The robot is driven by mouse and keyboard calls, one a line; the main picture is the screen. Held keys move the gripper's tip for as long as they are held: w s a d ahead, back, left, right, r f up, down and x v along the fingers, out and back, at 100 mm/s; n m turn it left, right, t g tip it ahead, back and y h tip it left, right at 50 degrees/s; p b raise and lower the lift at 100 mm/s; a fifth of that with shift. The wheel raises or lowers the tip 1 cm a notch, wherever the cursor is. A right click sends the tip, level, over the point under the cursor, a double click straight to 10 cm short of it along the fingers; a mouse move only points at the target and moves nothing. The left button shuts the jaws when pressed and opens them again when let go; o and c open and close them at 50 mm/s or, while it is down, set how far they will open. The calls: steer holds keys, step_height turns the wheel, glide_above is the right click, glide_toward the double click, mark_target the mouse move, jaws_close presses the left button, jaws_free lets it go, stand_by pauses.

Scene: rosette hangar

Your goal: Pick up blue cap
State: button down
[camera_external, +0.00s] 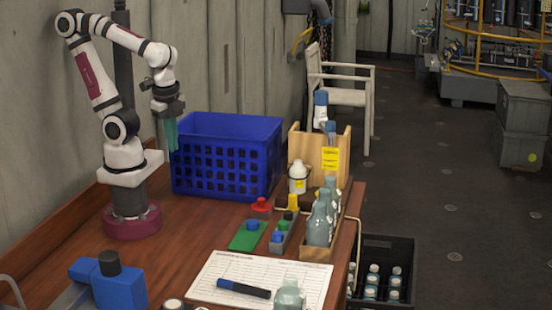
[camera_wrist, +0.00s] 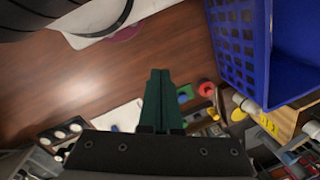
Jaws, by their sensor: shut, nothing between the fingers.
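A small blue cap (camera_external: 252,225) sits on a green plate (camera_external: 244,238) on the table. A second blue cap (camera_external: 278,237) sits on the grey strip just right of it. In the wrist view a blue cap (camera_wrist: 184,98) shows right of my fingers, by the green plate (camera_wrist: 181,89). My gripper (camera_external: 172,148) has green fingers, pointing down, and hangs above the table by the left side of the blue crate, well away from the caps. In the wrist view my gripper (camera_wrist: 160,72) is shut and empty. I cannot tell which blue cap is meant.
The blue crate (camera_external: 225,165) stands right of my gripper. A red cap (camera_external: 261,205), a yellow cap (camera_external: 293,202), a wooden bottle rack (camera_external: 316,253) and a paper sheet (camera_external: 245,272) lie on the table. Bare wood (camera_external: 185,225) is free in front of my base.

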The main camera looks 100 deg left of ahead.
steer(key=shift+c, duration=1.8)
jaws_free()
steer(key=n+h, duration=0.2)
steer(key=n, duration=1.2)
glide_above(253, 222)
steer(key=s, duration=0.1)
step_height(253, 222, down, 5)
steer(key=shift+n, duration=0.3)
steer(key=f, duration=1)
steer(key=w+f, duration=0.1)
steer(key=f, duration=0.5)
